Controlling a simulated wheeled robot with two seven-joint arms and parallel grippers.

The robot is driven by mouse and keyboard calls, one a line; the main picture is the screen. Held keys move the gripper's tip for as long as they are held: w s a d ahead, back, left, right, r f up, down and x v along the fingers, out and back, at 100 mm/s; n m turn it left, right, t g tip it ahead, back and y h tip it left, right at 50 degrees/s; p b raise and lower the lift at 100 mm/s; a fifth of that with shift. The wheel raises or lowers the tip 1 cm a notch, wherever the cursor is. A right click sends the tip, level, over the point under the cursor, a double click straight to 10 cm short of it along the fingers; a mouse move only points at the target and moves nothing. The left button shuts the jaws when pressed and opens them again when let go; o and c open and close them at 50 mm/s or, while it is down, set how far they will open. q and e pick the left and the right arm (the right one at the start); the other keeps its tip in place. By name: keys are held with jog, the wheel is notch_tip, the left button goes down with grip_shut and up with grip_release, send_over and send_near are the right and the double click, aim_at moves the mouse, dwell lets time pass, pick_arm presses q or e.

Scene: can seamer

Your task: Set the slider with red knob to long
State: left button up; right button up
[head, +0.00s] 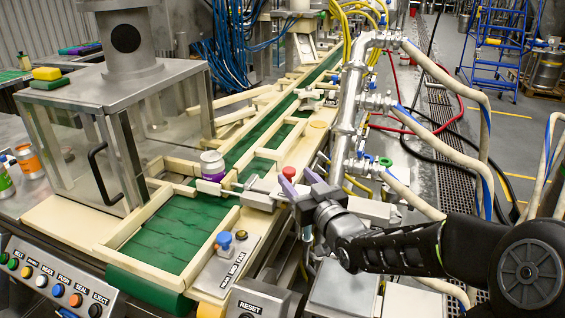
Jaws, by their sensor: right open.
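The red knob (289,172) stands near the right edge of the green conveyor, by a small metal mechanism. My right gripper (298,181) reaches in from the right. Its two purple-tipped fingers are open, close beside the red knob. I cannot tell whether the knob is between them or touched by them. The slider's track and any "long" mark at the red knob are too small or hidden to read. My left gripper is not in view.
A blue knob (223,240) sits on a labelled metal plate in front. A can (212,166) stands on the green conveyor (172,240). A button panel (55,285) is at lower left, a clear-walled machine (110,120) behind it. Steel pipes (352,95) rise behind my right gripper.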

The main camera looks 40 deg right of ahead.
jog(key=shift+w+d+p, duration=0.25)
jog(key=shift+w, duration=1)
jog(key=shift+w+d+p, duration=0.2)
jog(key=shift+w+p, duration=0.1)
jog(key=shift+w, duration=1)
jog(key=shift+w+d+p, duration=0.25)
jog(key=shift+w, duration=1)
jog(key=shift+c, duration=0.3)
grip_shut()
